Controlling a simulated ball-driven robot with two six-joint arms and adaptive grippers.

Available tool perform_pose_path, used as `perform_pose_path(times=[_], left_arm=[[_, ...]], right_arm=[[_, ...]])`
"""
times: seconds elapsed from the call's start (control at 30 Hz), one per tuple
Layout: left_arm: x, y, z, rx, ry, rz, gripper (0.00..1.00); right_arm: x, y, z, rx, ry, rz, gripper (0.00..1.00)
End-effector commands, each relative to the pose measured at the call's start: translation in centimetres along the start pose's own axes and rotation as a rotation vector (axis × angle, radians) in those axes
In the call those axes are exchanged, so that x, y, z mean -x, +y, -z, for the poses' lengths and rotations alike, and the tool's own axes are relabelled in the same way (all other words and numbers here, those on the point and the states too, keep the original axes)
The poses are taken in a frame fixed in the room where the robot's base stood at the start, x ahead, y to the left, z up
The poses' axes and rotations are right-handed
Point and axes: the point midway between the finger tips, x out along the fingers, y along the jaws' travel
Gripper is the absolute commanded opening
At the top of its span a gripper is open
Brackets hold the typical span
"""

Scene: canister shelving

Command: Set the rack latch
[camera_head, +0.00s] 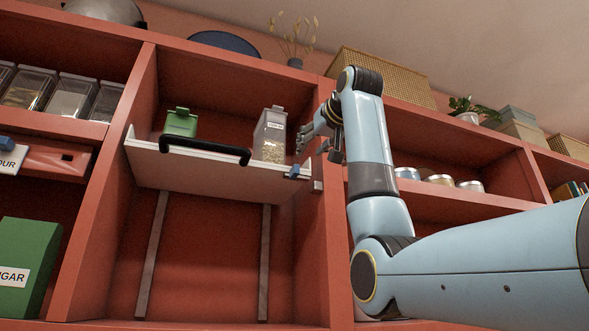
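The rack is a white pull-down shelf (215,176) with a black bar handle (205,148) on its front, inside the middle red cabinet bay. A small blue latch piece (294,171) sits at the rack's right front end, near a small grey bracket (318,186) on the cabinet upright. On the rack stand a green lidded canister (181,122) and a clear canister (270,140) with pale contents. My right gripper (304,139) is just above the latch, beside the clear canister, apart from the latch. Its finger gap is too small to judge. My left gripper is out of view.
Two rails (152,255) run down the back below the rack; that space is empty. Red uprights bound the bay. Tins (440,180) stand right, behind my arm. A basket (388,72) is on top.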

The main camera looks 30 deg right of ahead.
Motion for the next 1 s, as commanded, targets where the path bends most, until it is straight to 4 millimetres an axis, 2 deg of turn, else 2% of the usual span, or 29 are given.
perform_pose_path(times=[0.3,0.5,0.67,0.9,1.0], left_arm=[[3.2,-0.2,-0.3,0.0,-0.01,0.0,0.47],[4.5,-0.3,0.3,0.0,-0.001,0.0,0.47],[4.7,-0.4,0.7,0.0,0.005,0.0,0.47],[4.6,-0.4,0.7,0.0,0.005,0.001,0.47],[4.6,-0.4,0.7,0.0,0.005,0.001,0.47]], right_arm=[[-6.2,0.0,0.3,0.001,-0.005,0.0,0.38],[-9.0,0.0,0.1,0.001,-0.004,0.0,0.38],[-9.9,-0.1,-0.1,0.001,-0.002,0.0,0.38],[-9.9,-0.1,-0.2,0.001,-0.002,0.0,0.38],[-9.9,-0.1,-0.2,0.001,-0.002,0.0,0.25]])
